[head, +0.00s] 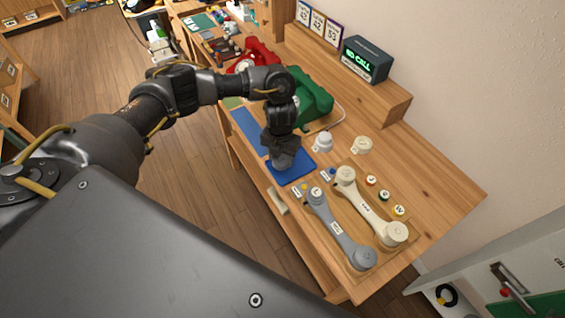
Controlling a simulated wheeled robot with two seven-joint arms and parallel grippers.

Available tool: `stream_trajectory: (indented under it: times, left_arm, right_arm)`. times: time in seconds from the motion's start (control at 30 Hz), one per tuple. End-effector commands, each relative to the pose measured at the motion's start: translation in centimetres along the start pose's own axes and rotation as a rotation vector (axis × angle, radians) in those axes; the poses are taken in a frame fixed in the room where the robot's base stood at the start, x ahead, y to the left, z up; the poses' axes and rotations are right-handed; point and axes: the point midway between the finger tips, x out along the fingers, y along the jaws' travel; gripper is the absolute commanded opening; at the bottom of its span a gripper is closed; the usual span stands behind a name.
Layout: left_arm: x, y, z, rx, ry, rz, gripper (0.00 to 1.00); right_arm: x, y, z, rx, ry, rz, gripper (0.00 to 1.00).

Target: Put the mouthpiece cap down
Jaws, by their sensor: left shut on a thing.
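My left gripper (283,157) points down over the blue mat (291,176) near the table's front edge. It is shut on a small grey piece, which I take to be the mouthpiece cap; the fingers largely hide it, and I cannot tell whether it touches the mat. A grey handset (340,230) and a cream handset (372,207) lie side by side on a wooden tray (346,258) to the right of the mat. My right gripper is out of view.
A white piece (323,141) and a cream piece (362,145) stand behind the mat. Green (312,97) and red (262,54) phones stand farther back. Small round parts (384,195) lie beside the cream handset. A "NO CALL" display (364,60) stands on the shelf.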

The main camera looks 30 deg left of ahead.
Motion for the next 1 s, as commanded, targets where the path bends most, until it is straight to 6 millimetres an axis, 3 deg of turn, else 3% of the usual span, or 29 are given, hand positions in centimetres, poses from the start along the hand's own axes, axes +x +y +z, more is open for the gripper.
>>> stream_trajectory:
  times: [0.3,0.77,0.8,0.93,1.0]
  left_arm:
    - [3.5,-0.4,0.2,-0.002,0.002,-0.001,0.30]
    - [4.2,-0.4,0.3,0.000,0.000,0.000,0.30]
    - [4.0,-0.4,0.3,0.000,0.000,0.000,0.55]
    - [4.0,-0.4,0.2,-0.001,0.000,0.000,0.72]
    - [4.0,-0.4,0.2,-0.001,0.000,0.000,0.72]
  right_arm:
    - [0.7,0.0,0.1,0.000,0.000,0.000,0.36]
    - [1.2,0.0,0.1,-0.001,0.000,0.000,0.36]
    - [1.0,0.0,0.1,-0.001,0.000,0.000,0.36]
    - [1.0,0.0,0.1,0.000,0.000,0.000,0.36]
    - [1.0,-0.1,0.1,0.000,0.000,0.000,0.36]
